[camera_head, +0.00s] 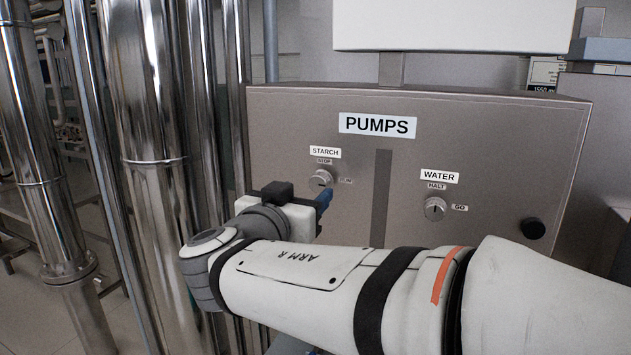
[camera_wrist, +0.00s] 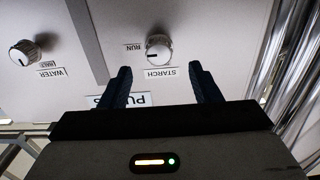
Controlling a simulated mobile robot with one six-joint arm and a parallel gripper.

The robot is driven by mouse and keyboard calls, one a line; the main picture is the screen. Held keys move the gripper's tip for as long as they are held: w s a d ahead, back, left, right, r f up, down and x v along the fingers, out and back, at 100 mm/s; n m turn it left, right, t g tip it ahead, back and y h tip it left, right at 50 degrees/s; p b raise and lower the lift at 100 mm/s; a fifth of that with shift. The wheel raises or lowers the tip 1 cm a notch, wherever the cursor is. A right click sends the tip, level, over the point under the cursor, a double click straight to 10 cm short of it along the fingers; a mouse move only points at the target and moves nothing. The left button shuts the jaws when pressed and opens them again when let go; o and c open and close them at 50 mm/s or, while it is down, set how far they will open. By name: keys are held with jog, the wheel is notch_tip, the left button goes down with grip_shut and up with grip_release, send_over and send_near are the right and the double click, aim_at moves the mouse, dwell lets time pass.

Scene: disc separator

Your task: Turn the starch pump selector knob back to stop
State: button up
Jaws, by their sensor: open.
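The starch knob (camera_head: 321,180) is a small round silver knob on the pump panel, under the STARCH label (camera_head: 325,153). The STOP label (camera_head: 325,161) is just above it and the RUN label (camera_head: 346,181) is to its right. In the wrist view, which is upside down, the starch knob (camera_wrist: 158,47) shows a dark pointer mark that seems to lie on the RUN side. My gripper (camera_head: 324,199) is just below the knob in the head view. In the wrist view its two dark blue fingers (camera_wrist: 160,69) are open and empty, apart from the knob.
The water knob (camera_head: 434,209) with HALT and GO labels is to the right. A dark vertical strip (camera_head: 381,198) divides the two knobs. A black round knob (camera_head: 532,228) sits at the panel's lower right. Shiny vertical pipes (camera_head: 148,120) stand close on the left.

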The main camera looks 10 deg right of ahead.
aim_at(318, 185)
jog(key=p+x, duration=0.2)
jog(key=x, duration=0.5)
jog(key=shift+s, duration=0.1)
jog(key=shift+c, duration=0.6)
jog(key=c, duration=0.9)
jog(key=shift+f+b, duration=0.15)
jog(key=shift+b, duration=0.15)
